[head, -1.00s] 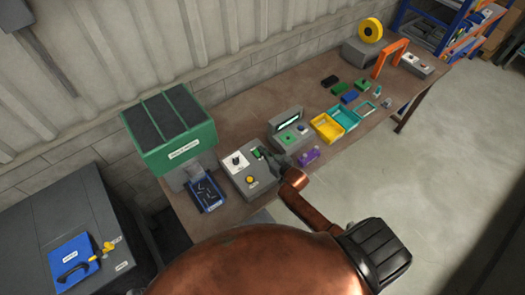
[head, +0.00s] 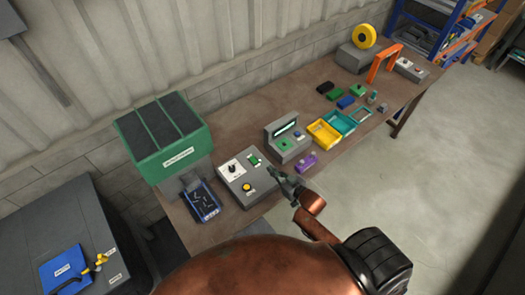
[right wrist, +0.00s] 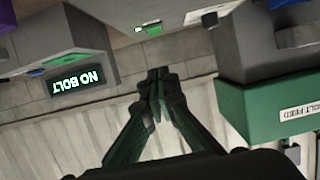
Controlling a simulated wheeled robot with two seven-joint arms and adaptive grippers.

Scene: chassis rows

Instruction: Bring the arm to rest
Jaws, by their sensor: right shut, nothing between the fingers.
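My right gripper (head: 283,178) shows in the head view at the front edge of the workbench, beside the grey control box (head: 240,182) with a yellow button. In the right wrist view its dark fingers (right wrist: 157,84) are closed together at the tips with nothing between them. The fingers point towards the wall, and a grey unit (right wrist: 75,45) with a lit "NO BOLT" display is on the left there. My copper-coloured right arm reaches up from the bottom of the head view. My left gripper does not show.
On the bench (head: 228,107) stand a green bolt feeder (head: 165,145) with a blue tray (head: 203,203), a purple part (head: 301,163), a yellow bin (head: 324,134), a teal bin (head: 341,121) and an orange arch (head: 385,62). Open floor (head: 440,170) lies to the right.

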